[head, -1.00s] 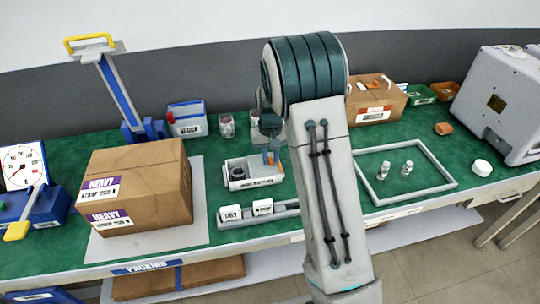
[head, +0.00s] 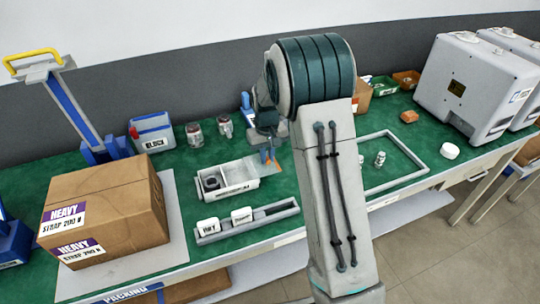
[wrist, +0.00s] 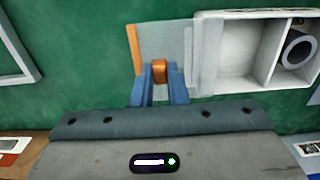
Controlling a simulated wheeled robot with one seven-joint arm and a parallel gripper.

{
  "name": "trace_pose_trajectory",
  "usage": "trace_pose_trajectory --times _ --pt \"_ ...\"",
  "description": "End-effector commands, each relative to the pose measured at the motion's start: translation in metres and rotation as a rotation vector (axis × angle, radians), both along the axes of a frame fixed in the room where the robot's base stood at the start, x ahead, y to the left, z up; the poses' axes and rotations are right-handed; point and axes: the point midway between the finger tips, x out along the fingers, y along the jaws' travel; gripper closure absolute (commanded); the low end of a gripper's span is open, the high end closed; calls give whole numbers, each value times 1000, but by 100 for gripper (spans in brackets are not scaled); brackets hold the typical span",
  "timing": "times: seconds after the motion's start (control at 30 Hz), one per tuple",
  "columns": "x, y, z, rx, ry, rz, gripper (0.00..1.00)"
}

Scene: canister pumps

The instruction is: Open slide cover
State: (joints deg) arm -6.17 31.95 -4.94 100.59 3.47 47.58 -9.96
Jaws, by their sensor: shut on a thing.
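The white box (head: 235,191) stands on the green bench, just left of my arm in the head view. It shows at the right in the wrist view (wrist: 235,87), with open compartments and a dark grey ring (wrist: 298,50) in the end one. Its translucent slide cover (wrist: 168,38) has an orange end strip and an orange knob (wrist: 159,68). The cover sticks well out past the box's end, its inner edge still overlapping the box. My gripper (wrist: 158,72) is shut on the knob, blue fingers on either side. In the head view, my arm partly hides that end.
A rail with two white labelled blocks (head: 242,215) lies in front of the box. A HEAVY carton (head: 105,210) stands at left. A grey frame (head: 410,180) lies right of my arm.

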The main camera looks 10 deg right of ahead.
Motion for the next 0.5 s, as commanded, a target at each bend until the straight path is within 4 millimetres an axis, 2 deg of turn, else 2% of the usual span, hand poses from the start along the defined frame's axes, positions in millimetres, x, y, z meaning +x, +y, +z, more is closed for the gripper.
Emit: trace_pose_trajectory --times 0.17,0.2,0.23,0.27,0.5 --pt "0 -1 0 1 0 -3 100" --pt "0 -2 0 1 0 -5 76" --pt "0 -2 0 1 0 -5 67" --pt "0 -3 0 1 0 -6 64" --pt "0 -4 0 1 0 -8 64"
